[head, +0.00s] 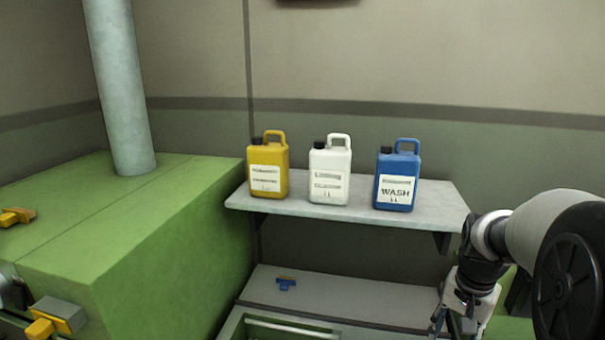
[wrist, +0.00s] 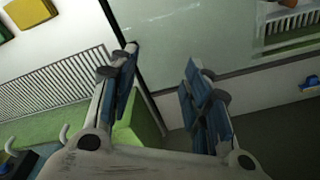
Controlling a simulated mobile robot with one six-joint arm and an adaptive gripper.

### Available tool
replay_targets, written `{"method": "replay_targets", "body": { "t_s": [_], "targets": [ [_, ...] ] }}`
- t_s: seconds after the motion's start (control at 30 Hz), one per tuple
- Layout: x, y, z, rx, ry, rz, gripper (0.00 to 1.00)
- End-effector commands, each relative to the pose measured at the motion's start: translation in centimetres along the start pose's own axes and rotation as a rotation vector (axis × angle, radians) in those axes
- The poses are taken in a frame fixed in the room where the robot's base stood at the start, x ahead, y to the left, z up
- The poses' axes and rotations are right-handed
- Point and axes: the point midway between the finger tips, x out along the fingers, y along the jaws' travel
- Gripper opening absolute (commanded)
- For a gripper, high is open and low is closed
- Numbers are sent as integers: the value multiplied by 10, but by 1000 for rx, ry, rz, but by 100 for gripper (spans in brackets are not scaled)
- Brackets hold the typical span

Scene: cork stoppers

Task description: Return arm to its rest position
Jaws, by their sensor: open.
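My gripper (head: 455,322) is at the lower right of the head view, in front of the right end of the shelves and partly cut off by the bottom edge. In the wrist view my gripper (wrist: 160,62) has its two blue-padded fingers spread apart with nothing between them. It is apart from the jugs and the shelf surfaces. My arm reaches in from the right edge of the head view.
A yellow jug (head: 268,166), a white jug (head: 329,170) and a blue jug (head: 397,176) stand upright on the upper shelf (head: 285,208). A small blue object (head: 286,283) lies on the lower shelf (head: 345,293). A green block-shaped unit (head: 170,245) with a pipe (head: 122,90) stands left.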

Motion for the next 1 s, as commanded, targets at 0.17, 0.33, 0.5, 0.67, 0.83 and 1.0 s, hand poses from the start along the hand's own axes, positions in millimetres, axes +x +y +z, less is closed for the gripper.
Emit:
{"method": "replay_targets", "body": {
  "t_s": [0.17,0.33,0.5,0.67,0.83,1.0],
  "targets": [
    [-61,-26,78,-239,82,-47,44],
    [-94,-28,152,-458,155,-92,44],
    [-105,-17,216,-658,225,-136,44],
    [-103,-6,252,-784,271,-165,44],
    [-100,0,266,-835,288,-177,44],
    [-100,0,266,-838,288,-177,44]
  ]
}}
